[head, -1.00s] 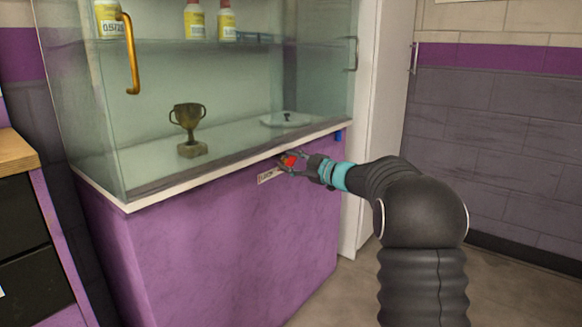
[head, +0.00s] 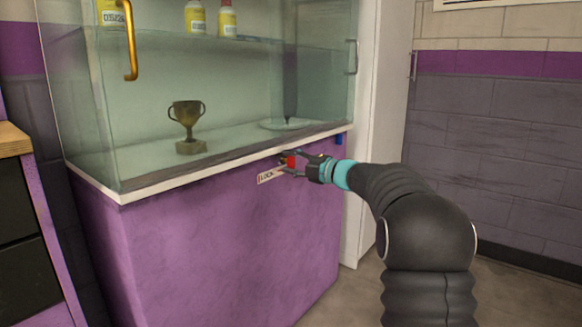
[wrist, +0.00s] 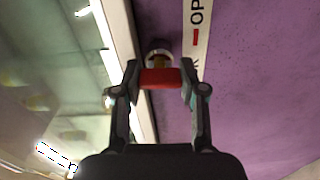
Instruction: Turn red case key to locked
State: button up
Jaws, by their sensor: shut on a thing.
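The red case key (head: 291,161) sits at the front of the purple cabinet, just under the white ledge of the glass case. In the wrist view the red key (wrist: 160,79) lies between my two fingers, in front of a round metal lock (wrist: 158,55). My gripper (head: 296,163) is shut on the key; it also shows in the wrist view (wrist: 160,82). A white label (head: 270,175) beside the key reads "LOCK" in part; in the wrist view the label (wrist: 197,40) shows "OP" and a red mark. Part of the label is hidden by a finger.
The glass case (head: 225,95) above holds a trophy (head: 187,125), a white plate (head: 287,124) and yellow-labelled bottles (head: 227,20). Its gold handle (head: 130,45) is at the left. The purple front (head: 215,235) is clear below.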

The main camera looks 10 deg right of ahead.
jog(key=shift+n, duration=0.4)
jog(key=o, duration=1.2)
jog(key=shift+c, duration=0.2)
jog(key=v, duration=1.2)
